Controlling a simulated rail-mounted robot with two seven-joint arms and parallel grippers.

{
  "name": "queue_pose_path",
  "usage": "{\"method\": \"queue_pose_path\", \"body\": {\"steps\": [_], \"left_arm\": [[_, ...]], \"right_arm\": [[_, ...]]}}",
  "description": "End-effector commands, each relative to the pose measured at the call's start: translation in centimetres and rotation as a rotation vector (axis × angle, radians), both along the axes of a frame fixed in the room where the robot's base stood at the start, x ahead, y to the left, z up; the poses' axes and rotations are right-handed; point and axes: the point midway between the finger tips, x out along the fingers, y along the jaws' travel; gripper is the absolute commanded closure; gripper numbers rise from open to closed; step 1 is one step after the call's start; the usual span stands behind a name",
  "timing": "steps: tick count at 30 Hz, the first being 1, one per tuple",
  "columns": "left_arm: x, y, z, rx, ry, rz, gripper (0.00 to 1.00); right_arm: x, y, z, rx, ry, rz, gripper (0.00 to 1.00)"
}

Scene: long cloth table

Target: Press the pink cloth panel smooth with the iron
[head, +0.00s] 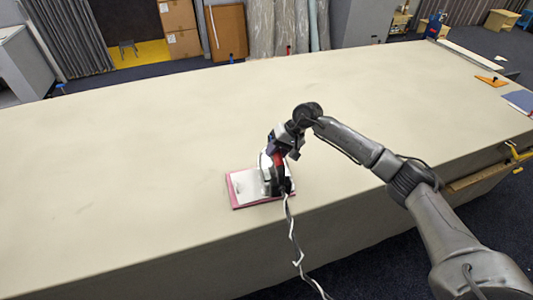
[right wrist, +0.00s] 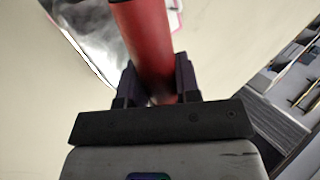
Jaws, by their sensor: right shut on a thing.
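The pink cloth panel (head: 233,203) lies near the table's front edge in the head view. Pink shows along its rim, and a white, faintly shaded surface covers most of its middle. The iron (head: 266,174) has a pale body and a red handle (right wrist: 146,40). It is over the right part of the panel; I cannot tell whether its sole touches the cloth. My right gripper (head: 280,157) is shut on the red handle, with a dark finger on each side in the right wrist view (right wrist: 158,88). The iron and gripper hide the panel's right part. My left gripper is out of view.
A pale cord (head: 294,240) runs from the iron over the table's front edge. The long beige table (head: 130,150) is bare to the left and behind. An orange item (head: 491,81) and a blue-grey flat item (head: 520,100) lie at the far right.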

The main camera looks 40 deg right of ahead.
Motion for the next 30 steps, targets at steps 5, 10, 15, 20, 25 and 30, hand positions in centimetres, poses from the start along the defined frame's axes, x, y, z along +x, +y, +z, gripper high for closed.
{"method": "queue_pose_path", "body": {"steps": [5, 10, 15, 20, 25, 30], "left_arm": [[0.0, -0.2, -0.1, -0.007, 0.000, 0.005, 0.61], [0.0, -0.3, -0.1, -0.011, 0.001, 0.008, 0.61], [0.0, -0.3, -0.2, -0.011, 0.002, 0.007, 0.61], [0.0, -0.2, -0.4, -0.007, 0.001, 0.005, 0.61], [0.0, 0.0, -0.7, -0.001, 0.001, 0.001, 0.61], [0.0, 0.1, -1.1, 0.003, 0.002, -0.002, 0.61]], "right_arm": [[0.5, -1.0, 1.9, 0.002, -0.009, 0.022, 1.00], [0.3, -1.1, 1.7, 0.001, -0.006, 0.072, 1.00], [0.2, -1.1, 1.3, -0.001, -0.005, 0.098, 1.00], [0.2, -1.2, 0.6, -0.002, -0.005, 0.102, 1.00], [0.2, -1.1, -0.6, -0.001, -0.005, 0.101, 1.00], [0.2, -1.1, -2.1, 0.000, -0.004, 0.102, 1.00]]}}
